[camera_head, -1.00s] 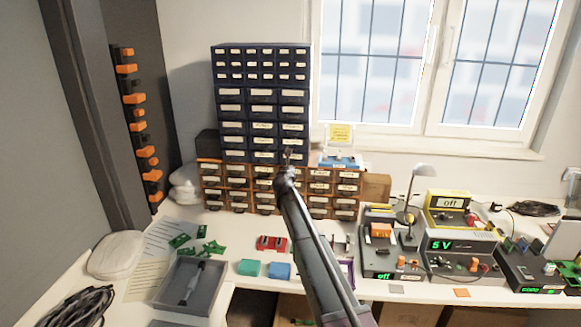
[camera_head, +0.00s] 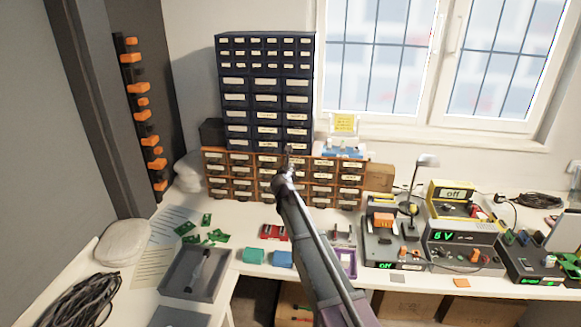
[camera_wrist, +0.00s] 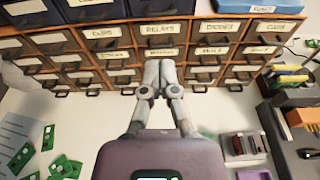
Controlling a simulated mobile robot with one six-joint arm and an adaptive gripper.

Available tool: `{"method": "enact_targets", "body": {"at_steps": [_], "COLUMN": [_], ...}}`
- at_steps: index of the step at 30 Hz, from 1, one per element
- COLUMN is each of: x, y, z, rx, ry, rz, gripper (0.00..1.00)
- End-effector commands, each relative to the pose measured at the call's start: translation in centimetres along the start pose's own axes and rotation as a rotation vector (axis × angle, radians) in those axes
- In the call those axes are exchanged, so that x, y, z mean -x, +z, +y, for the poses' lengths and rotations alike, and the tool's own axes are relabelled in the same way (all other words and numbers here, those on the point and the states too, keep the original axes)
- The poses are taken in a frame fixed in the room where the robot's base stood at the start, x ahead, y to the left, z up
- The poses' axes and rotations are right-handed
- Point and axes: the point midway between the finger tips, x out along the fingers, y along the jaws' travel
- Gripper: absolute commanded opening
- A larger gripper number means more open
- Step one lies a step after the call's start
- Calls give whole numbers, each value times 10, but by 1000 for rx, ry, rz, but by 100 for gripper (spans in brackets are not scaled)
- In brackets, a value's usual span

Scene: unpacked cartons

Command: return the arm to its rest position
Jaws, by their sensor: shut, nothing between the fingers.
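My gripper (camera_head: 288,163) is raised over the workbench, in front of the drawer cabinets, at the end of my arm, which reaches up from the bottom of the head view. In the wrist view my gripper (camera_wrist: 158,72) shows its two fingers together, shut with nothing between them. Behind the fingertips stand the brown labelled drawers (camera_head: 240,188), which also fill the top of the wrist view (camera_wrist: 105,57). I cannot tell the exact gap between fingertips and drawers. My arm hides part of the bench and lower drawers.
Dark blue drawers (camera_head: 265,85) rise above the brown ones. A grey tray (camera_head: 168,284), green boards (camera_head: 186,229), a red part (camera_head: 274,232), teal box (camera_head: 253,256) and blue box (camera_head: 282,258) lie on the bench. Electronics, including a 5 V supply (camera_head: 459,237), stand right. A window is behind.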

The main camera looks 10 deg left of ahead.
Motion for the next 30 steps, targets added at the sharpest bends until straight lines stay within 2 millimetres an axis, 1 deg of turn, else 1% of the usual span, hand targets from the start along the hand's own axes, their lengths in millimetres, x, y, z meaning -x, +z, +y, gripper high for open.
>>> {"method": "enact_targets", "body": {"at_steps": [5, 8, 10, 14, 18, 20, 21, 24, 26, 27, 29, 30], "x": [2, 6, 10, 24, 48, 61, 70, 93, 108, 119, 136, 147], "y": [-1, -6, -11, -26, -50, -61, -69, -89, -101, -109, -121, -129], "z": [-5, -18, -33, -71, -120, -141, -154, -184, -200, -210, -224, -232], "rx": [-21, -81, -151, -349, -630, -758, -843, -1054, -1176, -1256, -1373, -1451], "ry": [-9, -34, -63, -149, -281, -347, -392, -510, -585, -637, -715, -771], "rz": [6, 23, 42, 92, 152, 174, 188, 216, 229, 236, 243, 245], "gripper": [0, 0, 0, 0, 0, 0, 0, 0, 0, 0, 0, 0]}}
